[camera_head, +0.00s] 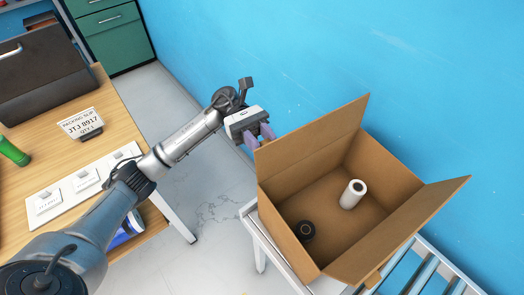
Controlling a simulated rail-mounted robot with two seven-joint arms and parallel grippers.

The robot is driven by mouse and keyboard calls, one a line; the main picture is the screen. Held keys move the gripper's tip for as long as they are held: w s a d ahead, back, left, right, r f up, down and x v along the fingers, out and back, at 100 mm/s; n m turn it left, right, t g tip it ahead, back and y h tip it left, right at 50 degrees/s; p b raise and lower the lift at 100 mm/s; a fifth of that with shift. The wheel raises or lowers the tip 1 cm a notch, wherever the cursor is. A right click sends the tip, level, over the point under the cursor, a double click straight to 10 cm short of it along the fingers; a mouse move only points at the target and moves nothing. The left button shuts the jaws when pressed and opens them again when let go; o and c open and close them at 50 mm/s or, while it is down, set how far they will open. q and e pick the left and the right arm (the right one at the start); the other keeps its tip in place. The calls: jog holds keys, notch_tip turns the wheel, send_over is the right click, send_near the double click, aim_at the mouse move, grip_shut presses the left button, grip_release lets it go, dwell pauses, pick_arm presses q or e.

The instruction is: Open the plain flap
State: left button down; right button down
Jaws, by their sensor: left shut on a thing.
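A brown open cardboard box (285,222) stands on a stand at the right. Its far-left flap (318,132) stands up, with no print that I can make out. Its right flap (412,228) leans outward. My left gripper (257,141) is at the left end of the far-left flap, its purple fingers shut on that flap near the corner. The exact contact is partly hidden. My right gripper is not in view.
Inside the box are a white roll (353,194) and a black roll (305,230). A wooden table (112,105) with a packing slip sign (81,123) is at the left. A roller conveyor (425,272) is at lower right. A blue wall is behind.

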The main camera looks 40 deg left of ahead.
pick_arm(q)
jog(key=shift+w+a+f+h+b, duration=0.1)
jog(key=shift+a+f+h+b, duration=0.2)
jog(key=shift+f+h+b, duration=0.3)
jog(key=shift+w+a+r+g+b, duration=0.1)
jog(key=shift+a+g+b, duration=0.2)
jog(key=shift+b, duration=0.25)
jog(key=shift+a+h, duration=0.1)
jog(key=shift+h, duration=0.2)
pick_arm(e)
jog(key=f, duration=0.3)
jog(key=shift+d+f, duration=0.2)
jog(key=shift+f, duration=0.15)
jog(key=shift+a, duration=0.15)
pick_arm(q)
jog(key=c, duration=0.8)
grip_release()
jog(key=shift+w+a, duration=0.1)
jog(key=v, duration=1.3)
jog(key=shift+a, duration=0.25)
